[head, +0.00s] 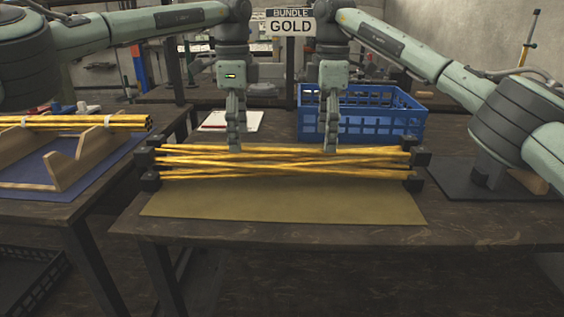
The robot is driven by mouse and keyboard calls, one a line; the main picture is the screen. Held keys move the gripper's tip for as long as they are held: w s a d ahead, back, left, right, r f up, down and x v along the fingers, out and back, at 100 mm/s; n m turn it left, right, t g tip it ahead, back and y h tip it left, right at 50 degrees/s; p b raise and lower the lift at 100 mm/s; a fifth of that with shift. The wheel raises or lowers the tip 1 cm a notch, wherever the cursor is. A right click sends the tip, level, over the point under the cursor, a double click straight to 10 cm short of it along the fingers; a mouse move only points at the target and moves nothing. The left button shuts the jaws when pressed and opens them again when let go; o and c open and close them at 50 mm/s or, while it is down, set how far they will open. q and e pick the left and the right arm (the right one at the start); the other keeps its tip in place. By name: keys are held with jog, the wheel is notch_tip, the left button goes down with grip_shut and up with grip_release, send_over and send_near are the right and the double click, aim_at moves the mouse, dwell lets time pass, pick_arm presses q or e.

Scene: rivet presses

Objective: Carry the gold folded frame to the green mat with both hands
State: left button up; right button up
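The gold folded frame (285,162) is a bundle of long gold rods, some crossing, with black end pieces at both ends. It lies left to right over the rear part of an olive-green mat (285,207); I cannot tell whether it rests on the mat or is slightly above it. My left gripper (235,149) points down at the frame's rear upper rods, left of its middle. My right gripper (331,149) does the same right of the middle. Both sets of fingers are seen edge-on at the rods, so their opening and grip are hidden.
A sign (290,22) reads "BUNDLE GOLD". A blue crate (362,123) and white paper (229,121) are behind the frame. At left, another gold rod bundle (75,122) sits in a wooden cradle (75,170) on a blue mat. A dark mat (455,190) lies right.

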aim_at(241, 162)
pick_arm(q)
notch_tip(241, 162, down, 7)
jog(key=shift+f, duration=0.15)
pick_arm(e)
notch_tip(241, 162, down, 7)
jog(key=shift+f, duration=0.15)
pick_arm(q)
jog(key=shift+c, duration=0.6)
pick_arm(e)
jog(key=shift+c, duration=0.6)
pick_arm(q)
grip_shut()
pick_arm(e)
grip_shut()
